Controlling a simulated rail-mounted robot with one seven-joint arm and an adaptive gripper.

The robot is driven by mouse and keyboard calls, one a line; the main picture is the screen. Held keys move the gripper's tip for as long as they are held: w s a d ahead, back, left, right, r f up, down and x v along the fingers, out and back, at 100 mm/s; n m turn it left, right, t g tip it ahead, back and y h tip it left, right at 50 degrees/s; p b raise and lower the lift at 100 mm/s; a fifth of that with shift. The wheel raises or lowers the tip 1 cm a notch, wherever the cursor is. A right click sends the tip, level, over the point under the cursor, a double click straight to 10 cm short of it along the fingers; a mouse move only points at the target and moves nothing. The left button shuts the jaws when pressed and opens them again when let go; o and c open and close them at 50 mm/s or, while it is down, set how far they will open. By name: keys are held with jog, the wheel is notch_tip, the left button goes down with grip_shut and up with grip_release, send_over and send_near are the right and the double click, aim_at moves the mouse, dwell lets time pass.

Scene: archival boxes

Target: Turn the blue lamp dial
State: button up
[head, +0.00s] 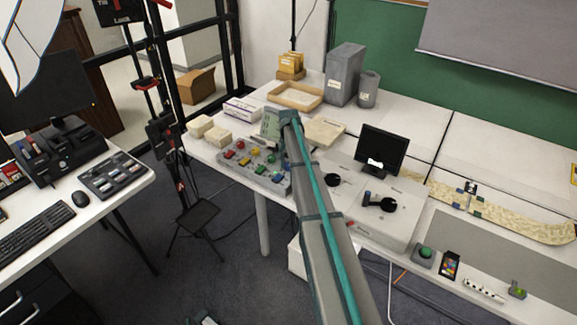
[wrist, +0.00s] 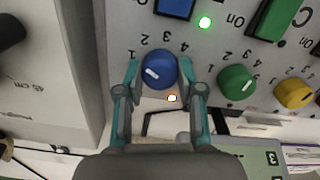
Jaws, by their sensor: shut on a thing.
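The blue lamp dial (wrist: 160,66) is a round knob with a white pointer mark, set in a grey panel with printed numbers around it. In the wrist view the mark lies on the knob's left part. My gripper (wrist: 159,76) has one finger on each side of the knob and is shut on it. A small lamp (wrist: 172,98) beside the dial glows whitish orange. In the head view the control panel (head: 250,168) stands on the white table; my arm hides the gripper and the blue dial there.
A green dial (wrist: 237,82) and a yellow dial (wrist: 294,93) sit to the right of the blue one. A blue switch (wrist: 176,7), a lit green lamp (wrist: 204,22) and a green switch (wrist: 274,18) are above. A device with a black screen (head: 381,148) stands right of my arm.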

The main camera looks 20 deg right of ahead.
aim_at(288, 164)
jog(key=shift+m+b, duration=0.5)
jog(key=shift+m, duration=1.2)
jog(key=o, duration=1.2)
jog(key=shift+c, duration=0.2)
jog(key=shift+r, duration=0.15)
notch_tip(288, 164, up, 12)
